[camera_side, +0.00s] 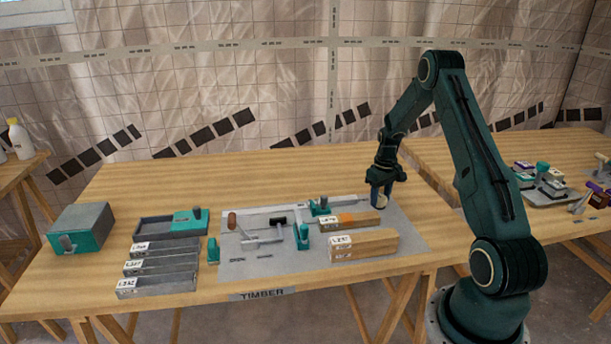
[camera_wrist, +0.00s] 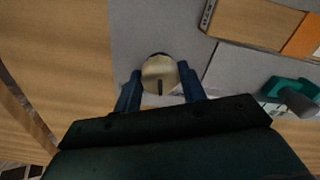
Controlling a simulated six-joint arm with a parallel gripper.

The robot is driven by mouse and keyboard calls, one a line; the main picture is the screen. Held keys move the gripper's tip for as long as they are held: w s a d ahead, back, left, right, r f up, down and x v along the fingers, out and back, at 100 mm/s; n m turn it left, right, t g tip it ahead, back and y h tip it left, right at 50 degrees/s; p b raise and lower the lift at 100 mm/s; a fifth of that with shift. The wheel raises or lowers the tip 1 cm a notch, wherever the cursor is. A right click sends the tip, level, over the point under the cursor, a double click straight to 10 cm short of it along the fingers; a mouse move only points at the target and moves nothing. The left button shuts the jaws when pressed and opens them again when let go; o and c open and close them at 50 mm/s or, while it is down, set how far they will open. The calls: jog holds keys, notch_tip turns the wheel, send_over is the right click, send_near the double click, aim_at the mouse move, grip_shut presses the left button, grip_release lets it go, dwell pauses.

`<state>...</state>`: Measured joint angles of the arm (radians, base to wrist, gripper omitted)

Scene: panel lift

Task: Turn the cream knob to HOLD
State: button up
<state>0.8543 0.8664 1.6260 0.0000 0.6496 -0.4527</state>
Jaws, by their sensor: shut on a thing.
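The cream knob (camera_wrist: 160,73) is round, with a dark pointer line on its top, and sits on the grey panel (camera_wrist: 138,35) in the wrist view. My gripper (camera_wrist: 162,82) is shut on the knob, with one blue finger on each side of it. In the side view my gripper (camera_side: 380,196) points down at the right end of the grey panel (camera_side: 400,232), and its fingers mostly hide the knob. I cannot read a HOLD mark in either view.
Timber blocks (camera_side: 363,244) with white labels lie left of my gripper. A teal clamp (camera_side: 320,205) stands behind them. Grey labelled trays (camera_side: 157,287) and a grey-teal box (camera_side: 82,229) are at the left. Bare table (camera_side: 290,165) lies behind the panel.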

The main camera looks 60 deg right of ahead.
aim_at(380, 197)
jog(key=m, duration=0.5)
jog(key=shift+m, duration=0.3)
jog(key=m, duration=0.5)
jog(key=shift+m, duration=0.3)
jog(key=o, duration=1)
jog(key=shift+c, duration=0.2)
notch_tip(380, 197, up, 14)
